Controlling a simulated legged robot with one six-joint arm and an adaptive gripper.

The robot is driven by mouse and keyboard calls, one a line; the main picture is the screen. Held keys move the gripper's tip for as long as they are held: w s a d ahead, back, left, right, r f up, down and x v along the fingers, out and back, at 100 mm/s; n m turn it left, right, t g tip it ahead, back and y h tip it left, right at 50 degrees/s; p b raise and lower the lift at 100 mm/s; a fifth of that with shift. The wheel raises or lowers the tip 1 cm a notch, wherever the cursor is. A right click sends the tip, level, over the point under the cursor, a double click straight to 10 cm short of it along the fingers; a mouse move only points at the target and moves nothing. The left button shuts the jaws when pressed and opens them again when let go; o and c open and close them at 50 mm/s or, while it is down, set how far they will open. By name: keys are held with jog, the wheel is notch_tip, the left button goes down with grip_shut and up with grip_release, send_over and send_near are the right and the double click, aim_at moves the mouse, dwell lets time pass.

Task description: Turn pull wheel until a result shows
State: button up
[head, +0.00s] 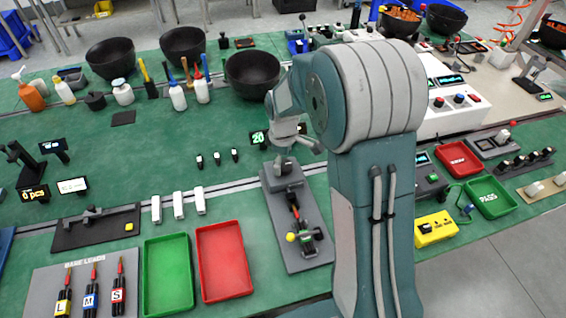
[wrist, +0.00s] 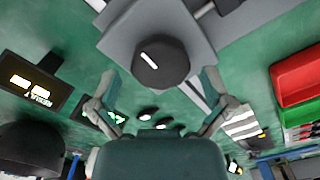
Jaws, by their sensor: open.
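The pull wheel (wrist: 161,63) is a round black knob with a white mark on top, seen in the wrist view. It sits on a grey block of the pull tester (head: 297,240), a long grey plate in the head view. My gripper (wrist: 160,76) is open, with one finger on each side of the wheel and a visible gap on both sides. In the head view my gripper (head: 284,146) hangs over the tester's far end and largely hides the wheel. A display (head: 259,138) beside my gripper shows green digits, seemingly 20.
A green tray (head: 168,273) and a red tray (head: 222,262) stand left of the tester. White blocks (head: 178,205) and small black pieces (head: 217,159) lie farther left. A black bowl (head: 252,74) stands behind. My arm covers the right side.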

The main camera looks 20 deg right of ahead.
jog(key=shift+f, duration=0.4)
jog(key=c, duration=1)
